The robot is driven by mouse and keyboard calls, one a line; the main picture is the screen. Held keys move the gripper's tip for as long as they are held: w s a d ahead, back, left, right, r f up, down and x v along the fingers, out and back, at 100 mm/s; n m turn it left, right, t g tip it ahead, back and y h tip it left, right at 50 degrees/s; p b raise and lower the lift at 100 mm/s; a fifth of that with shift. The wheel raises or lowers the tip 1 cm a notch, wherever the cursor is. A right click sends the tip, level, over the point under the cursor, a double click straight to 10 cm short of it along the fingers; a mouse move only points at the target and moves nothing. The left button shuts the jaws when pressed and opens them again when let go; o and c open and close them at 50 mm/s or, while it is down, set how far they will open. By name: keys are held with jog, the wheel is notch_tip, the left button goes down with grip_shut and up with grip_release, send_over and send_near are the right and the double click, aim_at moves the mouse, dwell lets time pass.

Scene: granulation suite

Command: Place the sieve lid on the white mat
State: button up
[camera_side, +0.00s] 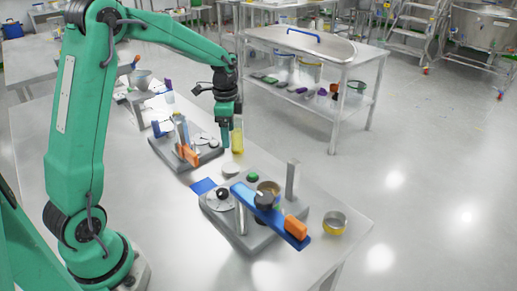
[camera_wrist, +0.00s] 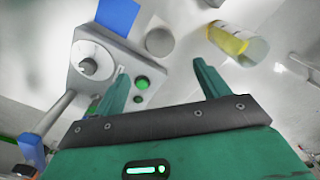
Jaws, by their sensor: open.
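A small pale round disc (camera_side: 231,169), which looks like the sieve lid, lies flat on the steel table (camera_side: 316,190). It also shows in the wrist view, as a grey disc (camera_wrist: 160,41) beyond and between my fingertips. My gripper (camera_side: 226,147) points down above the table, behind the disc in the side view, beside a yellow bottle (camera_side: 238,139). In the wrist view my gripper (camera_wrist: 162,68) has its fingers wide apart with nothing between them. I cannot make out a white mat for certain; a blue square (camera_side: 203,186) lies near the disc.
A grey device (camera_side: 215,212) with a blue-and-orange lever (camera_side: 272,213) stands in front, and a similar device (camera_side: 168,154) stands behind. A yellow-banded round container (camera_side: 335,222) is near the right corner. In the wrist view the bottle (camera_wrist: 228,40) lies right of the disc.

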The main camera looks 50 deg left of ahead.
jog(key=shift+r, duration=0.1)
jog(key=s+d+r+n+t, duration=0.3)
jog(key=s+d+r+n, duration=0.1)
jog(key=s+d+r, duration=0.4)
jog(key=s+d+r+n+t, duration=0.1)
jog(key=s+d+n, duration=0.1)
jog(key=s, duration=0.4)
jog(key=s+d+r+n+t, duration=0.1)
jog(key=s+d+r+n, duration=0.1)
jog(key=s, duration=0.5)
jog(key=shift+d+r+n+t, duration=0.15)
jog(key=shift+d+n+t, duration=0.15)
jog(key=shift+n, duration=0.2)
